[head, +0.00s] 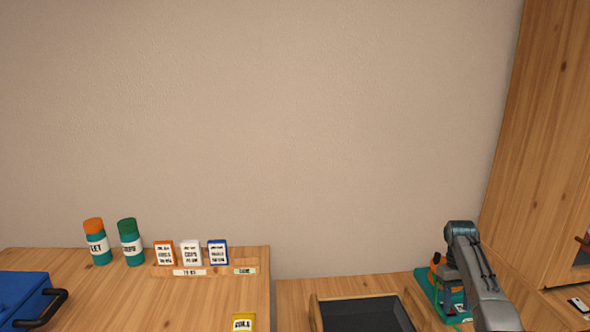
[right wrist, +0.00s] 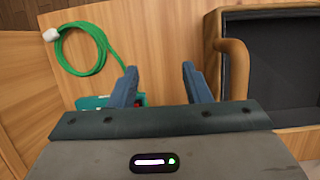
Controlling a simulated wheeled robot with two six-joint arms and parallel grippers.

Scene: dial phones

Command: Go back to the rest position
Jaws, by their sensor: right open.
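My right gripper (right wrist: 160,85) is open and empty in the right wrist view, its two dark blue fingers apart over the wooden surface. My right arm (head: 470,262) stands at the lower right of the head view, over a teal item with an orange part (head: 427,281), which it partly hides. In the right wrist view a teal item with red parts (right wrist: 92,102) lies partly behind the left finger. My left gripper is not in view.
A dark drawer-like tray (head: 362,314) lies left of the arm. A coiled green cable (right wrist: 64,58) lies near the fingers. Teal bottles (head: 131,247), small boxes (head: 191,253) and a blue case (head: 22,294) stand on the left counter (head: 110,288). A wooden cabinet (head: 545,130) rises at right.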

